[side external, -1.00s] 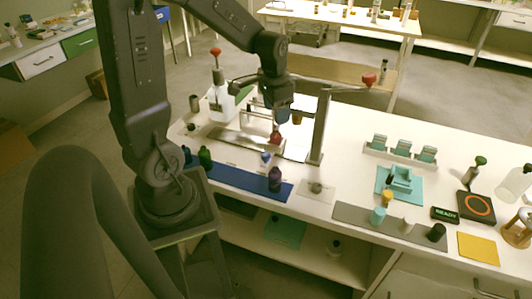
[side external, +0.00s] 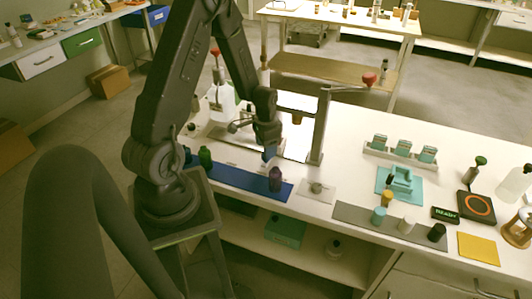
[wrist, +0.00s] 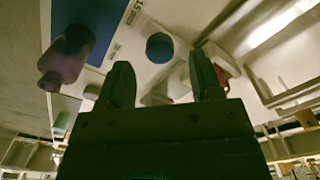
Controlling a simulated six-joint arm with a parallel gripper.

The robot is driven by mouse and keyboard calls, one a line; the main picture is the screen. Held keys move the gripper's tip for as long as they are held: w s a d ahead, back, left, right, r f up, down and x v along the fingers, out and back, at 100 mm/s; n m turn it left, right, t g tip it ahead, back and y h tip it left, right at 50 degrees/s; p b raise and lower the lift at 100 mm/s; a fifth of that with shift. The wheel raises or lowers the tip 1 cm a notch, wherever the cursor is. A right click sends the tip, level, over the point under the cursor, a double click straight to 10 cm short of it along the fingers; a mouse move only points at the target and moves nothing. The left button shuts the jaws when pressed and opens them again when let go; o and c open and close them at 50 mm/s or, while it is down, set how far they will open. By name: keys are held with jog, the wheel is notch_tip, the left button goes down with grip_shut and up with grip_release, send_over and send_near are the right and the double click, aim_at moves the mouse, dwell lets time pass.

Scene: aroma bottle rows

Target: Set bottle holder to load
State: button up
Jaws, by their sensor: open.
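The likely bottle holder is a small pale block (wrist: 172,84) with a blue round part (wrist: 160,47) and a red part (wrist: 221,76). In the side view only its blue part (side external: 268,155) shows, just beneath my gripper (side external: 267,146). In the wrist view my gripper (wrist: 160,72) is open and empty, one finger on each side of the pale block, with the red part partly behind the right finger. I cannot tell whether a finger touches it. The holder's setting is not readable.
A purple bottle (side external: 275,180) stands close by on the blue mat (side external: 236,180), with a green bottle (side external: 205,157) at its left. A tall post (side external: 319,125) with a red-knobbed arm stands right of my gripper. A metal plate (wrist: 275,25) lies beside the holder.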

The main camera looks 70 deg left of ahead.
jog(key=shift+f, duration=1.55)
grip_shut()
